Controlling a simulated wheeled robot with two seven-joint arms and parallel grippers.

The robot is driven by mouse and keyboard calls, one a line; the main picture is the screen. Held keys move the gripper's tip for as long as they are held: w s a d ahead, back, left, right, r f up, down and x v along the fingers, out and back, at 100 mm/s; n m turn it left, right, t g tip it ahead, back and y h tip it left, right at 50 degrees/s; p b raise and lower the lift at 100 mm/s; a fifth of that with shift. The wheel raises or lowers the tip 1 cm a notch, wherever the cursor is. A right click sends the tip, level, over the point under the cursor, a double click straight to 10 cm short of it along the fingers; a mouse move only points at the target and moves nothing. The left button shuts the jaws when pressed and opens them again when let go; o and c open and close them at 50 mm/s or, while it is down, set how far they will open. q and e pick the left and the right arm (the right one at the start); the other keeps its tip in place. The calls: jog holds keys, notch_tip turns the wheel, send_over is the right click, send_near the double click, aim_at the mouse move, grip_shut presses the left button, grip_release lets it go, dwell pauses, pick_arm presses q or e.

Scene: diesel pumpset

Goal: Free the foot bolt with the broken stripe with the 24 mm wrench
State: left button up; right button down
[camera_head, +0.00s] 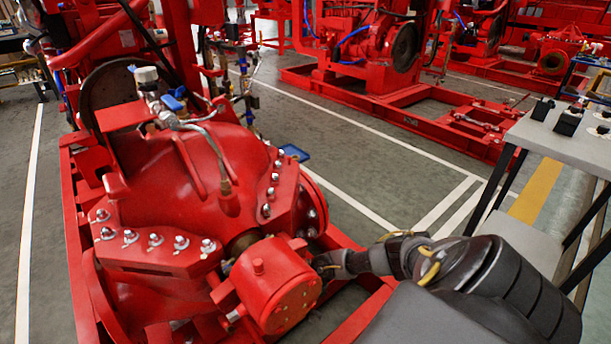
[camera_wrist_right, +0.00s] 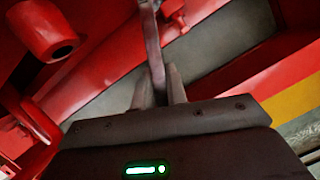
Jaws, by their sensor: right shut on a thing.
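In the right wrist view, my right gripper (camera_wrist_right: 160,88) is shut on a narrow grey bar, the shank of the wrench (camera_wrist_right: 152,45). The wrench runs up from the fingers and leaves the top edge, so its working end is out of sight. In the head view, my right arm reaches in from the right to the red pump's (camera_head: 220,165) near end, beside the round bearing housing (camera_head: 270,285); the gripper and wrench cannot be made out there. No foot bolt with a broken stripe can be picked out. My left gripper is not in view.
Several silver nuts line the pump's flange (camera_head: 155,255). Red frame rails lie close under my right arm. A grey table (camera_head: 565,140) with small black items stands at the right. Other red pumpsets (camera_head: 380,60) stand at the back, with open grey floor between.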

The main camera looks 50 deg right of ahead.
jog(key=shift+r+p, duration=1.55)
jog(key=shift+r, duration=0.4)
jog(key=shift+f, duration=0.1)
